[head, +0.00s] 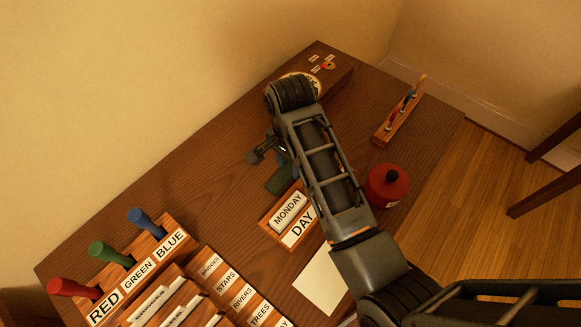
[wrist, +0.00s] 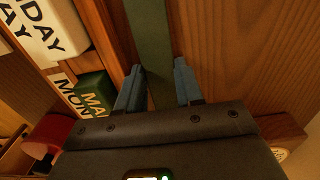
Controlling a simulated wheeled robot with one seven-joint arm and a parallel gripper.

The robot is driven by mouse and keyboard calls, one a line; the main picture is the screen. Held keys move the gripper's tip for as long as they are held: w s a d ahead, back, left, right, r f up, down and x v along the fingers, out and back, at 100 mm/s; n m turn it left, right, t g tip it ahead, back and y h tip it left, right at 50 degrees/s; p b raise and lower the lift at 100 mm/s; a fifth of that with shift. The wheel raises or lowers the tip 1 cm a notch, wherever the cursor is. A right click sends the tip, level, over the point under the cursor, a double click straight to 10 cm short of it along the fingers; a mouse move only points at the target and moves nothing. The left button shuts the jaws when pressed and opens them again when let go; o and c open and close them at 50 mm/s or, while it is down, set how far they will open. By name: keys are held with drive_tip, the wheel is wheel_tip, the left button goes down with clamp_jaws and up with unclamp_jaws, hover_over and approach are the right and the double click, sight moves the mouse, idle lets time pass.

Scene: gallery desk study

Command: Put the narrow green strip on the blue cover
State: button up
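The narrow green strip (wrist: 150,38) runs down from the top of the wrist view into the space between my gripper's fingertips. My gripper (wrist: 160,82) has its two blue-grey fingers apart, one on each side of the strip. I cannot tell whether the fingers press on it. In the head view my gripper (head: 270,153) is low over the desk, largely hidden by my arm. A dark green piece (head: 281,180) shows on the desk just below it, probably the same strip. I cannot make out the blue cover in either view.
A calendar holder with a MONDAY block (head: 289,208) stands close to my gripper. A red round pot (head: 388,186) is right of my arm. A small wooden rack (head: 398,118) stands farther back. Blue, green and red handles (head: 147,222) are at left. Bare desk (head: 215,165) lies left of my gripper.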

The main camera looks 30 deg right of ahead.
sight(290, 167)
drive_tip(key=c, duration=0.6)
drive_tip(key=shift+r, duration=0.1)
drive_tip(key=shift+r, duration=0.55)
wheel_tip(290, 167, up, 3)
drive_tip(key=shift+w+f, duration=0.1)
drive_tip(key=shift+f, duration=0.1)
drive_tip(key=s+d+r+p, duration=0.2)
drive_tip(key=d, duration=0.1)
drive_tip(key=s+d+r+p, duration=0.4)
drive_tip(key=d, duration=0.1)
drive_tip(key=shift+d+r, duration=0.35)
drive_tip(key=shift+s+d+r, duration=0.2)
drive_tip(key=shift+s+d, duration=0.1)
drive_tip(key=shift+d, duration=0.25)
